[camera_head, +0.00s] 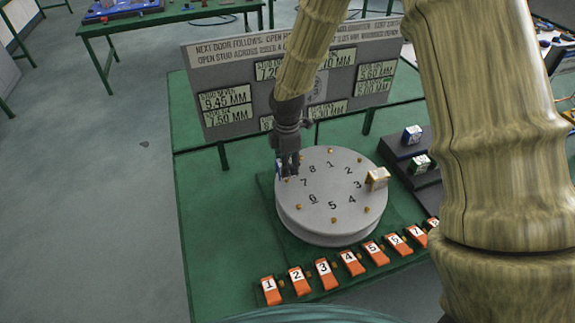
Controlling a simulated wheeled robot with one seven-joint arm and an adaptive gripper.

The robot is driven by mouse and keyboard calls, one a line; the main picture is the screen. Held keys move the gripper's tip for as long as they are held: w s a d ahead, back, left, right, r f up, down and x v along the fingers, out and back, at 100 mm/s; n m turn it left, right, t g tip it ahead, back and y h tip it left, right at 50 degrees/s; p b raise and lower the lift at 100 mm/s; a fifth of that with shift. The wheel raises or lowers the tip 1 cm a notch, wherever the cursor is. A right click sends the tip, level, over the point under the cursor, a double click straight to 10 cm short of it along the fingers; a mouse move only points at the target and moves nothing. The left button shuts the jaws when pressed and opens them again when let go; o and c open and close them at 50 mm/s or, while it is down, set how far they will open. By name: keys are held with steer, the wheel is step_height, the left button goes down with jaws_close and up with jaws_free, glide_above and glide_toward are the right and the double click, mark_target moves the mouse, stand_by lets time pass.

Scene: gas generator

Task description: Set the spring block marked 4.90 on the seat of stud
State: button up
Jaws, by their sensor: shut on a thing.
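My gripper (289,170) points down over the left rim of the grey round plate (325,225), close to the numeral 7. Its fingers are shut on a small block with blue and white faces (279,168), mostly hidden behind them. I cannot read a 4.90 mark on it. I cannot tell whether the block touches the plate. The plate carries black numerals in a ring and small orange-brown studs (283,205) near its rim. A tan block with a white face (377,178) sits at the rim beside numeral 3.
A grey board (225,90) with millimetre labels stands behind the plate. A dark stepped rack (400,150) at right holds a blue-white block (412,134) and a green-white block (418,162). Numbered orange pieces (323,272) line the green table's (205,190) front. My arm covers the right side.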

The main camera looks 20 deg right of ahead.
steer(key=shift+f+p, duration=0.35)
steer(key=shift+f, duration=0.55)
steer(key=shift+f, duration=0.6)
steer(key=o, duration=1.2)
steer(key=shift+o, duration=0.2)
steer(key=shift+r, duration=0.75)
steer(key=shift+r+b, duration=2.05)
steer(key=shift+r, duration=3.8)
